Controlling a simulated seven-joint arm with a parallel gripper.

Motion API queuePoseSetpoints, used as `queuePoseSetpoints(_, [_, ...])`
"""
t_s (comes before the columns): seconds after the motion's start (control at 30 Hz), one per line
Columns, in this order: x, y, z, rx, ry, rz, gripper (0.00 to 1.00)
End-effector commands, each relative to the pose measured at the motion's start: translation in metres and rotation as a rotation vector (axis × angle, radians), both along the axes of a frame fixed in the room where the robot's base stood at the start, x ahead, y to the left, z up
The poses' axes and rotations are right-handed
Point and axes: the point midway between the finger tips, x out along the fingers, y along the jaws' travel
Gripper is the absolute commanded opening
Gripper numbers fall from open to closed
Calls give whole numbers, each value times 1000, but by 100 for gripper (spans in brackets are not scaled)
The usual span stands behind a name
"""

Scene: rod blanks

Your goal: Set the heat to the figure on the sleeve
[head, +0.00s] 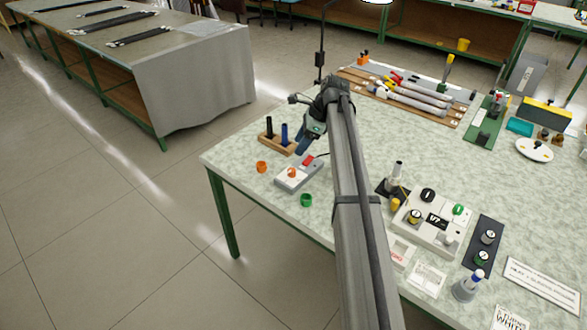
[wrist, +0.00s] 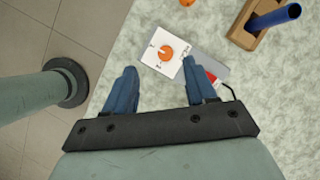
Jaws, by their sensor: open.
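A small grey heater box (head: 300,173) stands near the table's left front edge, with a red switch and a white dial plate bearing an orange knob (head: 292,173). In the wrist view the orange knob (wrist: 166,53) is on the plate, just beyond the fingertips; its marks are too small to read. An orange sleeve (head: 261,167) lies left of the box and a green sleeve (head: 306,200) in front of it. I cannot read a figure on either. My gripper (head: 302,147) is open and empty above the box, its blue fingers (wrist: 158,68) apart, not touching the knob.
A wooden block (head: 277,143) holding a black and a blue rod stands behind the box. A cord runs from the box. To the right are a white panel with dials (head: 429,222), a dark stand, cards and a rod tray (head: 400,97). The table's left edge is close.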

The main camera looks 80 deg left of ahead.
Motion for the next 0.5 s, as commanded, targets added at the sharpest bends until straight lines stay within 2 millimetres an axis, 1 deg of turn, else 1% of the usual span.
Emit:
queuePoseSetpoints(0.03, [13,2,5,-8,-23,-22,56])
queuePoseSetpoints(0.1, [24,1,8,-16,-45,-41,56])
queuePoseSetpoints(0.17, [27,1,7,-19,-53,-49,56])
queuePoseSetpoints(0.27, [25,1,0,-21,-56,-51,56])
queuePoseSetpoints(0.37, [19,1,-12,-20,-55,-49,56])
queuePoseSetpoints(0.5, [10,3,-35,-20,-54,-49,56])
